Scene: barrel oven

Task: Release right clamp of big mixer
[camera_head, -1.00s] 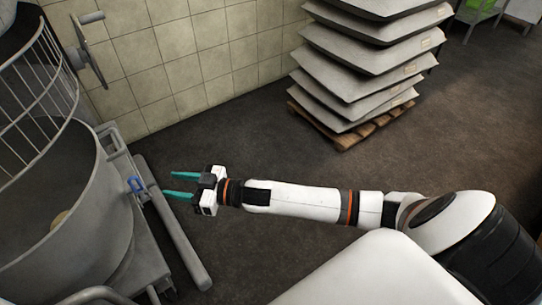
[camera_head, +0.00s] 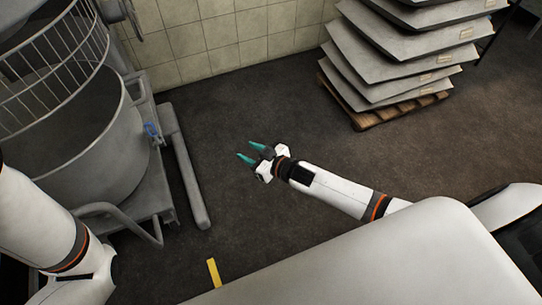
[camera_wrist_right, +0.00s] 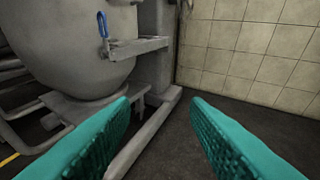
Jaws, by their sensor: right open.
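The big mixer's grey bowl (camera_head: 105,150) stands at the left in the head view, with a wire guard above it.
A grey mixer base leg (camera_head: 187,170) lies along the floor between bowl and right gripper. Stacked sacks (camera_head: 400,60) stand on a wooden pallet (camera_head: 372,115) at upper right. A tiled wall (camera_head: 225,40) closes off the back. Dark floor around the right gripper is clear.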

